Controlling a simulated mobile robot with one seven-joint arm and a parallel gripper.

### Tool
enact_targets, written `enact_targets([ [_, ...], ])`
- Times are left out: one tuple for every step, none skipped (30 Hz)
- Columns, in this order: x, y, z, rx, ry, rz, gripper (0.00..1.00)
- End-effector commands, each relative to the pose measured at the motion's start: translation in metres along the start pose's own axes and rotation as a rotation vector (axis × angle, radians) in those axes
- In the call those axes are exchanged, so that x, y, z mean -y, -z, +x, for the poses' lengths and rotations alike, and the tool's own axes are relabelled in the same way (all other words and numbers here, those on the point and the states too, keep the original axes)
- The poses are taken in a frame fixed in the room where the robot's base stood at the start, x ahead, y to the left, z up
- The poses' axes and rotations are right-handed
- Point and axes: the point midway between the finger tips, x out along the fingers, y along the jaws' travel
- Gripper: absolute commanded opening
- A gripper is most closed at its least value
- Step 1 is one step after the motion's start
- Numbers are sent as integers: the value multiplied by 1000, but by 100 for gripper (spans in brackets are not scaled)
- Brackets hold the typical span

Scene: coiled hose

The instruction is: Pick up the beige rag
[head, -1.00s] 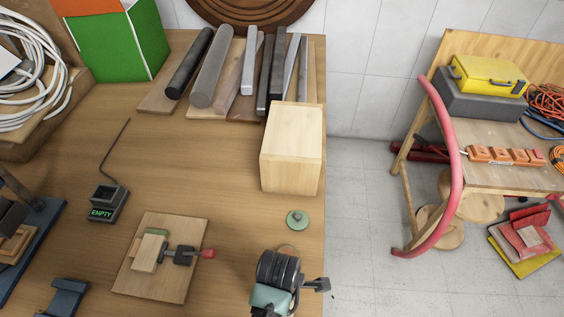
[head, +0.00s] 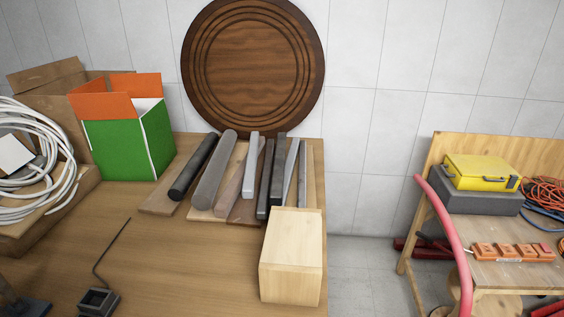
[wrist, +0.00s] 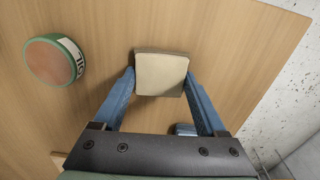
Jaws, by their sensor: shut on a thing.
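The beige rag (wrist: 160,74) shows in the wrist view as a small, thick, squarish pad. My gripper (wrist: 161,82) has its two blue fingers on the left and right sides of the rag and is shut on it. The wooden tabletop (wrist: 105,30) lies behind the rag; I cannot tell whether the rag touches it. Neither the rag nor my gripper shows in the head view.
A round green-rimmed container (wrist: 57,62) with a label stands left of the rag. The table edge and pale floor (wrist: 285,75) are at right. In the head view, a wooden block (head: 292,262), several bars (head: 212,175) and a green box (head: 128,140) stand on the table.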

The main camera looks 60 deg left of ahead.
Motion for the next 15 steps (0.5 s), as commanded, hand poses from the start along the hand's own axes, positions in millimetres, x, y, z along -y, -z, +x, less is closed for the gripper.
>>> enact_targets([
  [0,0,0,0,0,0,24],
  [0,0,0,0,0,0,20],
  [0,0,0,0,0,0,20],
  [0,0,0,0,0,0,20],
  [0,0,0,0,0,0,20],
  [0,0,0,0,0,0,20],
  [0,0,0,0,0,0,20],
  [0,0,0,0,0,0,20],
  [0,0,-1,0,-1,0,20],
  [0,0,-2,0,-1,0,20],
  [0,0,-2,0,-1,0,20],
  [0,0,-4,0,-1,0,20],
  [0,0,-6,0,-1,1,20],
  [-1,0,-8,1,-2,1,20],
  [-1,0,-12,1,-3,1,20],
])
